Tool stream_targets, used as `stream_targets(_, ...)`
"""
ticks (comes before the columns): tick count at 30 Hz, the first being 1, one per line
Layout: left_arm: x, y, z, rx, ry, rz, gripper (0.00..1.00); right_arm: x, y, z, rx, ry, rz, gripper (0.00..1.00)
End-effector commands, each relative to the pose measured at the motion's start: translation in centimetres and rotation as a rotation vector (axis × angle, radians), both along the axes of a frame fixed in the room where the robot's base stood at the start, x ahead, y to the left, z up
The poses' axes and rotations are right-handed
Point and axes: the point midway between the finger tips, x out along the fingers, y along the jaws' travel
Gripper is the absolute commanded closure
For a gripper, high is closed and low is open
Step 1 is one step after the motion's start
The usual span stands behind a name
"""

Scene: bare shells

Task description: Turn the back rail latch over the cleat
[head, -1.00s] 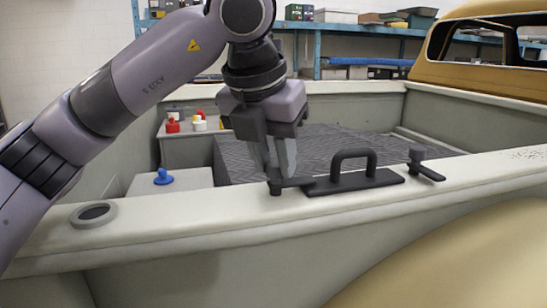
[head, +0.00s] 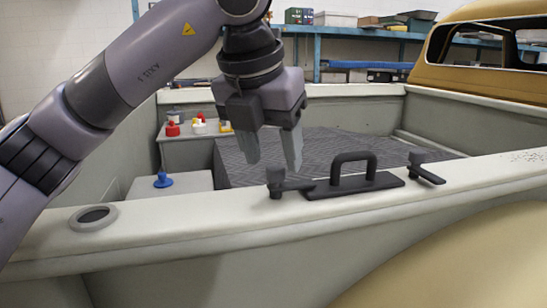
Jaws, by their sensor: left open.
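A black cleat (head: 354,181), a flat plate with a raised loop handle, lies on the pale truck-bed rail (head: 180,222). At its left end, away from the cab, stands a black latch (head: 276,181) with a round knob; its arm points right and its tip appears to lie over the cleat plate's left end. A second latch (head: 425,170) stands beyond the cleat's right end, its arm pointing down right, away from the cleat. My left gripper (head: 272,160) is open and empty just above the left latch, fingers pointing down, apart from it. My right gripper is not seen.
A round-rimmed hole (head: 93,215) is in the rail at the left. A blue knob (head: 163,180) and red and white bottles (head: 198,125) stand on pale boxes inside the bed. The tan cab (head: 490,60) rises at the right. The ribbed bed floor is clear.

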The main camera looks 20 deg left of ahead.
Motion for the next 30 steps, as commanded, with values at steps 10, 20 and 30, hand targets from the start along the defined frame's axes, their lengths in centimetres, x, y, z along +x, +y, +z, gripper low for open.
stream_targets(10,-1.8,0.2,4.5,0.001,-0.001,0.0,0.46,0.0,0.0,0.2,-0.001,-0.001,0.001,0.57)
stream_targets(20,-2.0,0.2,4.9,0.001,0.0,0.0,0.46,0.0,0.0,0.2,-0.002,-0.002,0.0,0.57)
stream_targets(30,-2.0,0.2,4.9,0.0,0.0,0.0,0.46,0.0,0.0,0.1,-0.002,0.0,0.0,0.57)
